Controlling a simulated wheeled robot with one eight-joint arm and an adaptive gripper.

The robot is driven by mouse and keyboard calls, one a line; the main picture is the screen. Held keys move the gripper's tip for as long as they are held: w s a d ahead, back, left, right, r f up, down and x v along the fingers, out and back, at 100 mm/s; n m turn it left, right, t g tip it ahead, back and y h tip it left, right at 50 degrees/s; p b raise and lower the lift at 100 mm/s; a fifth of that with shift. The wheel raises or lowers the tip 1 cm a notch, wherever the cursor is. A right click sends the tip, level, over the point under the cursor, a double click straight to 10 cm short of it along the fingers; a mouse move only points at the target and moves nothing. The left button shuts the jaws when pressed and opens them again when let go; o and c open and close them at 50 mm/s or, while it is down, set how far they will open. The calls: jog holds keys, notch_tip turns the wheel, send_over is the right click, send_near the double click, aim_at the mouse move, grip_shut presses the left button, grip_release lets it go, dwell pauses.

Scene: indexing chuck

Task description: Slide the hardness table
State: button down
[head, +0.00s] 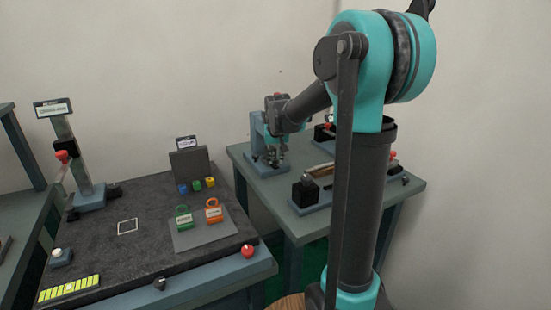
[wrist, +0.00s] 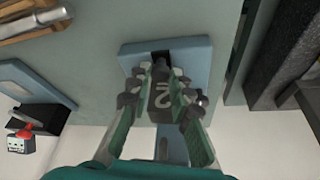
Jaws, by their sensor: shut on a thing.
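A blue-grey stand (head: 257,132) with a flat base (head: 267,170) is on the back table, at its left rear corner. My gripper (head: 276,158) reaches down in front of the stand, over its base. In the wrist view the gripper (wrist: 160,88) is shut on a dark grey block (wrist: 160,104) with a pale marking. Both fingers press its sides. The block is over the blue base plate (wrist: 197,58), by a dark slot. The plate's middle is partly hidden by the fingers. No label shows which part is the hardness table.
The grey-green table (head: 240,157) also bears a fixture with a black block (head: 305,190) and a pale rod (wrist: 35,24). A dark-topped bench (head: 150,240) with padlocks, a red knob (head: 248,250) and a post stands left.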

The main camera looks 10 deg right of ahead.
jog(key=s, duration=0.2)
jog(key=s+d, duration=0.1)
jog(key=s, duration=0.2)
jog(key=s+d, duration=0.1)
jog(key=s, duration=0.2)
jog(key=shift+d, duration=0.25)
jog(key=c, duration=1.4)
grip_release()
jog(key=v, duration=1.2)
